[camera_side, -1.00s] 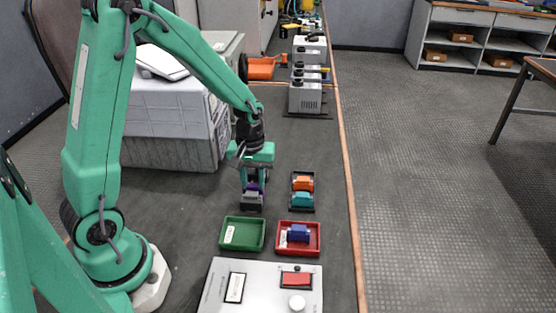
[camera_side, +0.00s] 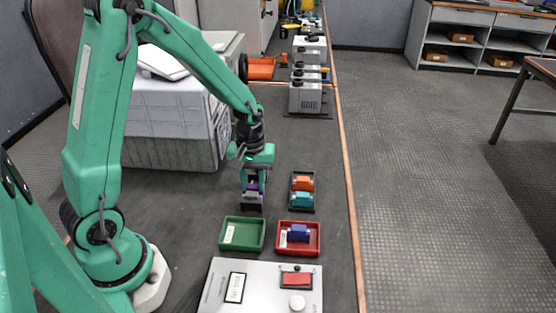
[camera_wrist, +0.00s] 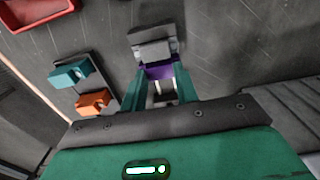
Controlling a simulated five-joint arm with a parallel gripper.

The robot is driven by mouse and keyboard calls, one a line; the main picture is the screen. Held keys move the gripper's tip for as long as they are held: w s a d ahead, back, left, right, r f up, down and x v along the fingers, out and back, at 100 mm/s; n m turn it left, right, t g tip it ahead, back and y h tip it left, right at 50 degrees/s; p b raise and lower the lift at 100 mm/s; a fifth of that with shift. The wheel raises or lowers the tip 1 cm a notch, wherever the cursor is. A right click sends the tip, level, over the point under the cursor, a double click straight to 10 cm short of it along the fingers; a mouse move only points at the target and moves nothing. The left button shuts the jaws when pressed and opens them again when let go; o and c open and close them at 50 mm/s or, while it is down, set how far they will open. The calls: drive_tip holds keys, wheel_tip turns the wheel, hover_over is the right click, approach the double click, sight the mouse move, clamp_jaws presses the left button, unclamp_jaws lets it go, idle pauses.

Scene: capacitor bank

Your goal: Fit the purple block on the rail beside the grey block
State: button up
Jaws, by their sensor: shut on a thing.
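My gripper (camera_side: 253,184) points down over the dark rail (camera_side: 252,209) in the middle of the bench. It is shut on the purple block (camera_side: 252,187), which also shows between the fingers in the wrist view (camera_wrist: 160,71). The grey block (camera_side: 252,198) is on the near end of the rail. In the wrist view the grey block (camera_wrist: 152,46) lies directly beside the purple one, with little or no gap. The fingers and housing hide much of the purple block and rail. I cannot tell whether the purple block is fully down on the rail.
A second rail with an orange block (camera_side: 303,183) and a teal block (camera_side: 302,199) stands to the right. A green tray (camera_side: 242,248) and a red tray (camera_side: 284,250) with a blue block (camera_side: 299,233) lie nearer. A control box (camera_side: 263,290) is in front.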

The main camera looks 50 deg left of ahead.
drive_tip(key=shift+f, duration=0.1)
drive_tip(key=o, duration=1)
drive_tip(key=shift+r, duration=4)
